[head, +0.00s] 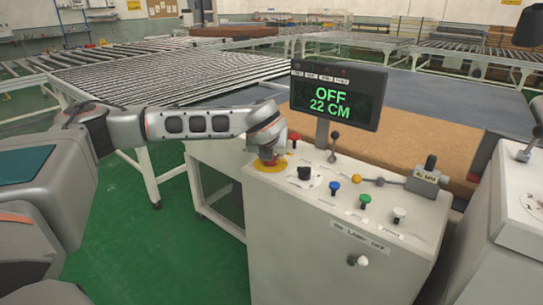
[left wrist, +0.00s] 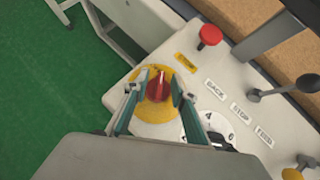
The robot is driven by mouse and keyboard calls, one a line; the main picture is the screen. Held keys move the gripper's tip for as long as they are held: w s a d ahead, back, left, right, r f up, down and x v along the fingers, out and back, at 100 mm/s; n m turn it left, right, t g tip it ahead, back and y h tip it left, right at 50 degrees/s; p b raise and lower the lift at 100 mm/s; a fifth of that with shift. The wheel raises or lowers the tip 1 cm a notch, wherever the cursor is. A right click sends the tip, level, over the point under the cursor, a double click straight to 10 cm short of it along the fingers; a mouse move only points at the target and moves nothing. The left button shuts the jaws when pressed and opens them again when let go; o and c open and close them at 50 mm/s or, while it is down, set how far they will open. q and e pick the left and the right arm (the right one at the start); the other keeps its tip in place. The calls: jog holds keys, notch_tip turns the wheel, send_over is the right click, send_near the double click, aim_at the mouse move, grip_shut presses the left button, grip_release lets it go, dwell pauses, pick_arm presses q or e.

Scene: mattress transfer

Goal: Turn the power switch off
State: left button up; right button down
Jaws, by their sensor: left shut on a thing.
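The red rotary power switch (left wrist: 158,87) sits on a round yellow plate (left wrist: 140,80) on the control cabinet's sloped top. The plate also shows in the head view (head: 256,165). My left gripper (left wrist: 157,82) points down over it, one finger on each side of the red knob, shut on it. The knob's handle runs roughly up and down in the left wrist view. In the head view my left gripper (head: 267,158) hides most of the switch. The display (head: 333,95) reads "OFF 22 CM" in green. My right gripper is not in view.
The white cabinet (head: 330,250) carries a red button (head: 294,137), a black knob (head: 304,173), blue, green and white buttons, and upright levers (head: 333,146) near the gripper. Roller conveyors (head: 170,75) and a brown mattress slab (head: 400,145) lie behind. Green floor is free at left.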

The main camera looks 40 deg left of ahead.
pick_arm(q)
jog(key=shift+s+f+n+g+y, duration=0.1)
jog(key=shift+n+g+y, duration=0.6)
jog(key=shift+n, duration=0.4)
jog(key=o, duration=1.1)
jog(key=shift+d+r, duration=0.1)
jog(key=shift+r, duration=0.15)
jog(key=v, duration=1.1)
jog(key=shift+s+d, duration=0.2)
jog(key=shift+s, duration=0.15)
